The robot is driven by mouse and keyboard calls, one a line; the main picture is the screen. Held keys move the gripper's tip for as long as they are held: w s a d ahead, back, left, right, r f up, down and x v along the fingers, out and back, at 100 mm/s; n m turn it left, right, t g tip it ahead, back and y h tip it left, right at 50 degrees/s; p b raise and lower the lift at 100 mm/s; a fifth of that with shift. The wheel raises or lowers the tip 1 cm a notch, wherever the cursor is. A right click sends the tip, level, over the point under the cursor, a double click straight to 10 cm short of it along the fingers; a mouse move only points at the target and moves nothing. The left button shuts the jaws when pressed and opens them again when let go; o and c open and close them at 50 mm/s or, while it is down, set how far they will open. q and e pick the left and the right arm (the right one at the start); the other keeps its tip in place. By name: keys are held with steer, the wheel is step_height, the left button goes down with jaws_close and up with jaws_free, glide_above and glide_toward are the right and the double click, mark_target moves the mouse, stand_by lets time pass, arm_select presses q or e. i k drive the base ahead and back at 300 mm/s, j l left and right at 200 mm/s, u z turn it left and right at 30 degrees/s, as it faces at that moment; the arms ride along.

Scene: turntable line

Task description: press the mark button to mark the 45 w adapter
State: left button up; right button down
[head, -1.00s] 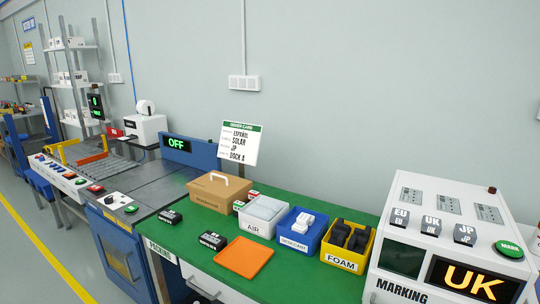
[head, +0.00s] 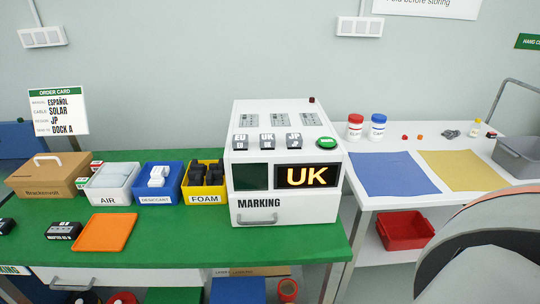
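The marking machine (head: 287,213) is a white box at the right end of the green bench in the head view. Its green mark button (head: 326,143) is on the right of the sloped top, beside EU, UK and JP keys (head: 267,143). Its lit display (head: 306,176) reads UK. A dark window (head: 250,177) is left of the display, and a grey handle is on the front. Two black adapter-like blocks lie on the bench at left, one (head: 64,230) beside the orange tray and one (head: 6,226) at the picture edge; their labels are too small to read. Neither gripper is in view.
The order card (head: 59,112) reads Español, Solar, JP, Dock A. A cardboard box (head: 45,178), AIR, desiccant and FOAM (head: 204,199) bins and an orange tray (head: 104,232) stand left of the machine. A white table (head: 385,200) with blue and yellow mats is at right.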

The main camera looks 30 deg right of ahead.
mark_target(325, 141)
steer(key=z, duration=1.5)
